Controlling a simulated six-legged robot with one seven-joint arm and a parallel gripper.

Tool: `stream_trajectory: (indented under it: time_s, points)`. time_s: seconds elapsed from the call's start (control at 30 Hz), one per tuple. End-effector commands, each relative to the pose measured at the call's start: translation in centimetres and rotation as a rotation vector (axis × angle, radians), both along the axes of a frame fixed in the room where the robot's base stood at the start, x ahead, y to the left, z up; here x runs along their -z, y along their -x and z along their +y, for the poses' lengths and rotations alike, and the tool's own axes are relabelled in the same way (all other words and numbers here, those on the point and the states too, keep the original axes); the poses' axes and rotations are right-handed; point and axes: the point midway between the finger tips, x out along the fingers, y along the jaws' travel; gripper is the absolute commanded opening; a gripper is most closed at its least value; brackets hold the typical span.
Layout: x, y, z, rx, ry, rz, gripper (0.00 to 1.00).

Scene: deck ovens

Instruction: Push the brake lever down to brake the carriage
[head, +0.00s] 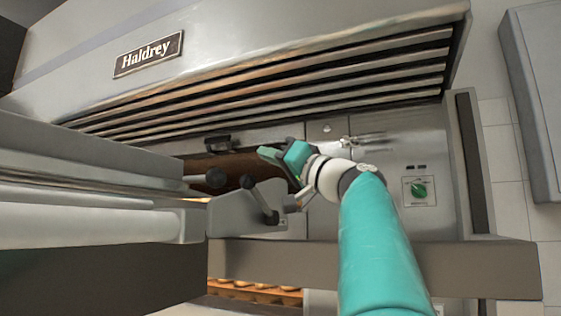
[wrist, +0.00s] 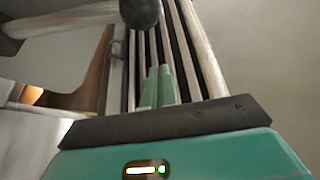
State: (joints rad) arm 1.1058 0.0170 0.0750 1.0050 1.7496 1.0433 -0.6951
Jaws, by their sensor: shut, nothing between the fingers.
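The brake lever (head: 260,199) is a short dark arm with a black ball knob, pivoted on a grey side plate (head: 228,214) of the carriage (head: 90,226). It leans up and to the left in the head view. My gripper (head: 267,153) is teal, above the knob and a little to its right, apart from it in the picture. Its two fingers (wrist: 158,72) are together and empty in the wrist view. A dark round knob (wrist: 139,12) shows at the top edge of the wrist view, beyond the fingertips; I cannot tell which knob it is.
The slatted oven hood (head: 280,75) hangs overhead. A dark handle (head: 221,142) and a green dial (head: 419,190) are on the oven front.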

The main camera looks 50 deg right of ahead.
Motion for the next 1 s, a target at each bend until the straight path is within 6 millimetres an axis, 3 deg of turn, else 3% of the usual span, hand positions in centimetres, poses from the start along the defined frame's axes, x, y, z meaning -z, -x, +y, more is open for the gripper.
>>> stream_trajectory:
  time_s: [0.57,1.0]
  points:
    - [3.4,-0.1,1.8,0.000,-0.003,0.001,0.00]
    - [3.7,-0.1,1.9,-0.001,-0.002,0.000,0.00]
